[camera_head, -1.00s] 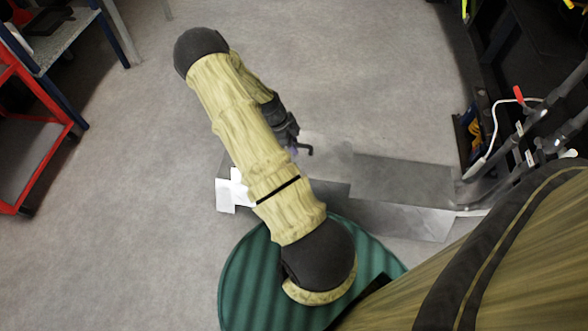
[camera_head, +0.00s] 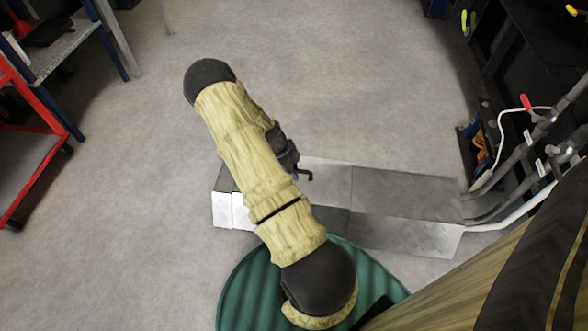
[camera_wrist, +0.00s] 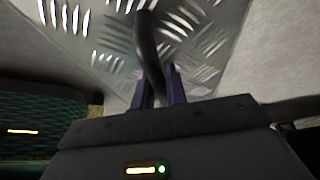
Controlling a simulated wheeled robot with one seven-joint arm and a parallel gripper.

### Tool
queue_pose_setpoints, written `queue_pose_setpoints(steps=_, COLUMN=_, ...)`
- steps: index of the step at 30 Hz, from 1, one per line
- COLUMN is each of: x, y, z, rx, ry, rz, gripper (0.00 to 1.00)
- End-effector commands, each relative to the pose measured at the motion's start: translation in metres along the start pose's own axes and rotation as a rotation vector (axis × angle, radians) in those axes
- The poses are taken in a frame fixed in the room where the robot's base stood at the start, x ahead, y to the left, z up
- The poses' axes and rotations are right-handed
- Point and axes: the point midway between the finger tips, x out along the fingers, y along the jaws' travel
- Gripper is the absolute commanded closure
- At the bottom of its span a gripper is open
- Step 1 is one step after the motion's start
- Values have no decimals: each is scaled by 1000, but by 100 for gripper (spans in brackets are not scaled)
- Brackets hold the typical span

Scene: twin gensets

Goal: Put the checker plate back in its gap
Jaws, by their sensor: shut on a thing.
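My gripper (camera_head: 292,172) is over a long, low metal duct, largely behind my arm in the head view. In the wrist view my gripper (camera_wrist: 160,85) has dark blue fingers close together around a black bent handle (camera_wrist: 148,45). The handle's hooked end (camera_head: 304,173) also shows in the head view. A silver checker plate (camera_wrist: 190,35) with raised tread fills the upper middle of the wrist view, close beyond the fingers. Whether the handle is fixed to it cannot be told. The duct has grey top panels (camera_head: 405,193); my arm covers part of it, and the gap cannot be made out.
A green ribbed round surface (camera_head: 245,290) is below my arm. White pipes (camera_head: 500,222) and dark machinery stand at the right. A red cart (camera_head: 30,170) and a blue-legged bench (camera_head: 60,50) are at the left. The grey floor behind the duct is clear.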

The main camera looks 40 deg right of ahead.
Motion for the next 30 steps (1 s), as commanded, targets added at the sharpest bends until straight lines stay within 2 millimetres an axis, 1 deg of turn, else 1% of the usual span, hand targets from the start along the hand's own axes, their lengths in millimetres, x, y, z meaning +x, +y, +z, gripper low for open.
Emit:
queue_pose_setpoints(steps=1, x=9, y=-1, z=3, rx=0, ry=0, rz=-2, gripper=100)
queue_pose_setpoints(steps=3, x=14, y=-1, z=5, rx=0, ry=0, rz=-2, gripper=100)
queue_pose_setpoints(steps=15, x=15, y=-1, z=6, rx=1, ry=0, rz=-3, gripper=100)
queue_pose_setpoints(steps=16, x=16, y=-1, z=7, rx=0, ry=0, rz=-1, gripper=84)
queue_pose_setpoints(steps=19, x=16, y=-1, z=7, rx=0, ry=0, rz=-1, gripper=64)
queue_pose_setpoints(steps=27, x=16, y=-1, z=6, rx=0, ry=0, rz=-1, gripper=64)
queue_pose_setpoints(steps=30, x=12, y=-1, z=6, rx=0, ry=0, rz=-2, gripper=64)
